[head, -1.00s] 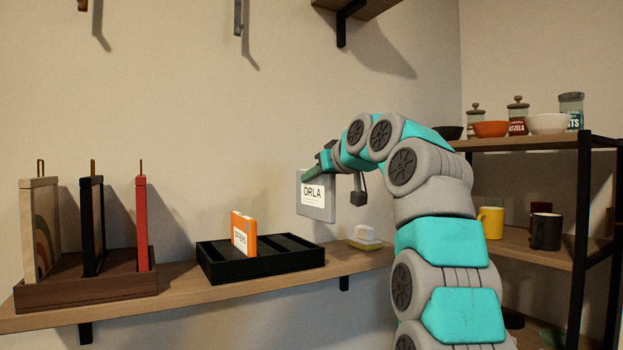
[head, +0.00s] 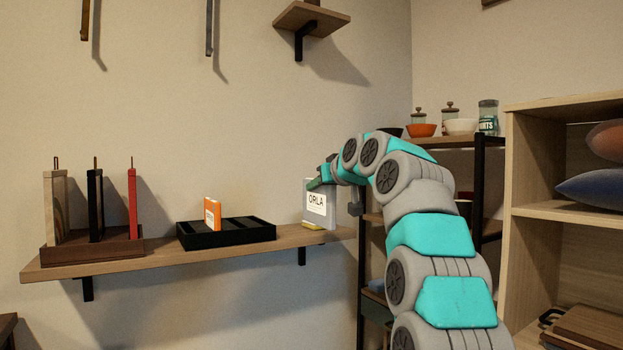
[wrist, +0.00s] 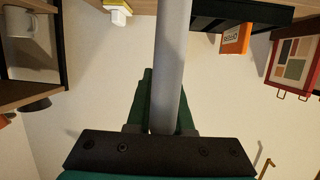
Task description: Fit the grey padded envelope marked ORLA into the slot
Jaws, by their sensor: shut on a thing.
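The grey padded envelope (head: 318,218) with a white ORLA label hangs upright from my gripper (head: 322,180), which is shut on its top edge. In the wrist view, the envelope (wrist: 170,60) shows edge-on between the green fingers (wrist: 162,105). A black slotted tray (head: 228,239) sits on the wall shelf, left of the envelope and apart from it. An orange packet (head: 212,213) stands upright in one of its slots; slots to the packet's right look empty. The tray (wrist: 240,12) and the packet (wrist: 235,38) also show in the wrist view.
A brown rack (head: 95,250) holding several upright panels stands left of the tray on the wooden shelf (head: 165,258). A small yellow-and-white item (head: 308,225) is partly hidden behind the envelope. Shelving with bowls and jars (head: 460,127) and a pale bookcase (head: 525,200) stand right.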

